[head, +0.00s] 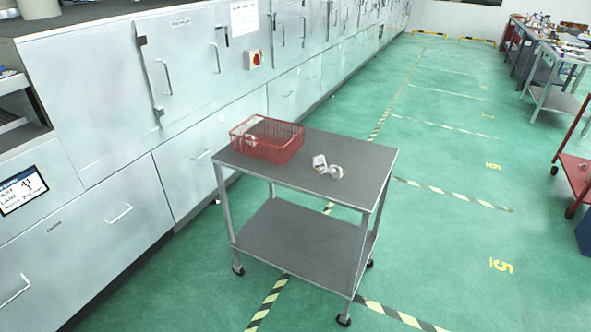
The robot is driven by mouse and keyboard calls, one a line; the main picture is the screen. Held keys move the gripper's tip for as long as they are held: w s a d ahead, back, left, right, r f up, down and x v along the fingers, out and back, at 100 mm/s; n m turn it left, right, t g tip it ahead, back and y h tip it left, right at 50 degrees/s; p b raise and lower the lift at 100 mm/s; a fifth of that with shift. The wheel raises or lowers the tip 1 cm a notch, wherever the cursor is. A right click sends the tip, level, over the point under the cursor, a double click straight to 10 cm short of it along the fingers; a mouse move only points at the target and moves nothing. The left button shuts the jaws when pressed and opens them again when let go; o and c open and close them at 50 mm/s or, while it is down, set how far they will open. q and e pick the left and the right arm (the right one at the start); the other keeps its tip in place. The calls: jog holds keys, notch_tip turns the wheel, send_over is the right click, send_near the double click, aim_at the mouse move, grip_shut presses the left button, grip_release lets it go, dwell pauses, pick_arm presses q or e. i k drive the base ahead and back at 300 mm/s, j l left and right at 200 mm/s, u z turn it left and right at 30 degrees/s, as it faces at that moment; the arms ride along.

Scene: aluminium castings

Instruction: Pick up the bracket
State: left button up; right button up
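A small pale metal casting, which looks like the bracket (336,171), lies on the grey top of a wheeled cart (365,160). It has an upright plate at its left and a rounded part at its right. A red mesh basket (280,151) stands on the same cart top, to the left of the casting and apart from it. Something pale shows inside the basket at its left end, too small to make out. Neither of my grippers is in the head view.
The cart has a bare lower shelf (300,240) and casters. Grey cabinets (100,95) with handles run along the left. Green floor (450,260) with striped tape is clear right of the cart. A red cart (575,168) and workbenches (555,50) stand at the right.

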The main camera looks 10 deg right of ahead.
aim_at(320, 165)
jog(key=u, duration=2.35)
jog(key=k+l+u, duration=0.45)
jog(key=l, duration=0.4)
jog(key=k+l+u, duration=0.45)
jog(key=k+l, duration=0.2)
jog(key=k, duration=0.05)
